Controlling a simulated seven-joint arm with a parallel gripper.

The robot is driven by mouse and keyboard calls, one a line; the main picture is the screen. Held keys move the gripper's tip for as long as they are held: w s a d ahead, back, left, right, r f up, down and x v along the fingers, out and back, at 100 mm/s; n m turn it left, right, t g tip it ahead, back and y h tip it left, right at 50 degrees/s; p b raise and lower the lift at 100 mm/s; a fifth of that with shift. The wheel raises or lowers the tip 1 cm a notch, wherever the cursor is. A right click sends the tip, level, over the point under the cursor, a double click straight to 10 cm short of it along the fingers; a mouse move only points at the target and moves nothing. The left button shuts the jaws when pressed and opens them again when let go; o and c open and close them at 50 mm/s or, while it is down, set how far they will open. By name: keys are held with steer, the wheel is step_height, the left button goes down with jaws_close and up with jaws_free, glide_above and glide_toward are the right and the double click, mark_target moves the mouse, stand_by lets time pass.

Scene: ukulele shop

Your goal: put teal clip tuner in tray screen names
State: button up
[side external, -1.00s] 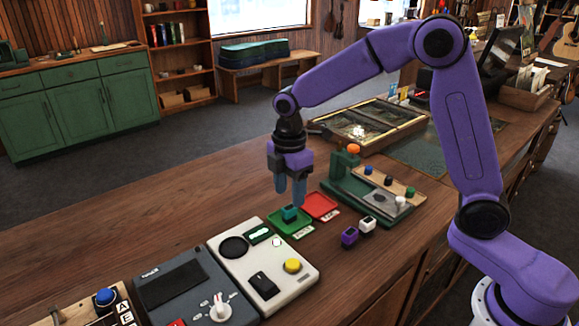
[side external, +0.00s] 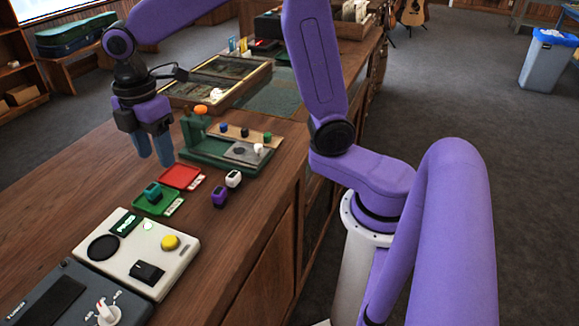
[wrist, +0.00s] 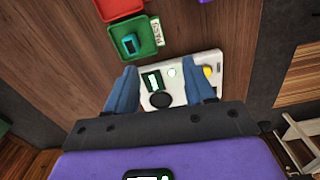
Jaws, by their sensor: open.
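The teal clip tuner (side external: 152,191) sits in the green tray (side external: 143,207), which has a white label (side external: 173,208) at its right edge. The tuner also shows in the wrist view (wrist: 130,43), inside the green tray (wrist: 147,34). My gripper (side external: 155,160) hangs above and behind the green tray, with its blue fingers clear of the tuner.
A red tray (side external: 180,177) adjoins the green one. A purple tuner (side external: 219,197) and a white tuner (side external: 233,179) stand to the right. A green stand (side external: 202,152) with a rack of small tuners is behind. The wooden counter left of the trays is clear.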

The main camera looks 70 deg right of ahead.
steer(key=s+d+f+m, duration=0.2)
steer(key=s+d, duration=0.2)
steer(key=s, duration=0.8)
steer(key=s+d+f+m, duration=0.2)
steer(key=s+d, duration=0.2)
steer(key=s, duration=0.9)
steer(key=shift+d+f, duration=0.2)
steer(key=shift+d, duration=0.2)
